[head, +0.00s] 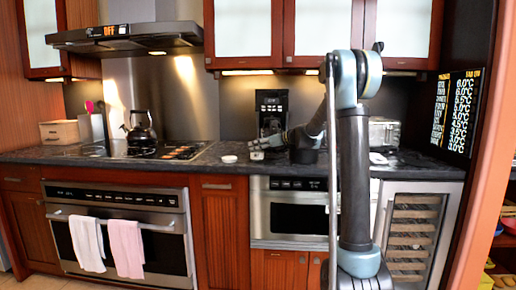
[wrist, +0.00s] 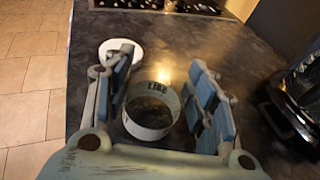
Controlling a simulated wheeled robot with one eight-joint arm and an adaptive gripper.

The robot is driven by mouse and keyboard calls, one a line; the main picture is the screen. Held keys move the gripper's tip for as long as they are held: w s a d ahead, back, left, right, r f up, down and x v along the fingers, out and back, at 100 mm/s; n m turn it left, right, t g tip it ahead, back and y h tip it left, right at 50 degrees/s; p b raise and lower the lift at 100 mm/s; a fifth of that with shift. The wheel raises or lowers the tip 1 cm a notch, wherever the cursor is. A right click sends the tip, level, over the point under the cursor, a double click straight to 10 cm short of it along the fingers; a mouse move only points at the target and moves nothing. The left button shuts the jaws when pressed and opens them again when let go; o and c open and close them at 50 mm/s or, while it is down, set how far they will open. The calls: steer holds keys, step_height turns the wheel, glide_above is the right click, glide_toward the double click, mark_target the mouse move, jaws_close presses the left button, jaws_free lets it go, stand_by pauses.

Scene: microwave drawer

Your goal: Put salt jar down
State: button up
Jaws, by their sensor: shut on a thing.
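The salt jar (wrist: 150,122) is a small, round, open-topped white jar with dark lettering on its rim. In the wrist view it sits between the two blue-padded fingers of my gripper (wrist: 168,98), which is shut on it. In the head view the jar (head: 256,155) is small and partly covered by my gripper (head: 262,143), low over the dark counter (head: 215,166). I cannot tell whether its base touches the counter. A white round lid or dish (wrist: 120,50) lies just beyond the jar, and it also shows in the head view (head: 229,158).
A black coffee maker (head: 271,108) stands behind my gripper; its glass side shows at right in the wrist view (wrist: 297,95). A kettle (head: 141,128) sits on the cooktop (head: 165,152) at left. The counter between the cooktop and the jar is mostly clear.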

steer(key=o, duration=1.1)
steer(key=shift+c, duration=0.2)
steer(key=v, duration=1.2)
steer(key=s+d+f+n+g+h, duration=0.15)
steer(key=s+f+n, duration=0.25)
steer(key=s, duration=0.5)
steer(key=s+d+f+n+h, duration=0.2)
steer(key=s+f+n+h, duration=0.15)
steer(key=s, duration=0.55)
steer(key=s+d+f+n+g+h, duration=0.15)
steer(key=s+f+n, duration=0.35)
steer(key=s, duration=0.5)
steer(key=s+d+f+n+h, duration=0.2)
steer(key=s+d+f+n, duration=0.1)
steer(key=s+d+f, duration=0.1)
steer(key=s+d+f+n+h, duration=0.2)
steer(key=s+d+f+n, duration=0.2)
steer(key=s, duration=0.5)
steer(key=s+d+f+n+g+h, duration=0.1)
steer(key=s+d+f+n+h, duration=0.1)
steer(key=s+f, duration=0.5)
steer(key=shift+d+f+n+h, duration=0.2)
steer(key=shift+d+n+h, duration=0.15)
steer(key=shift+d+n, duration=0.6)
steer(key=shift+d, duration=0.1)
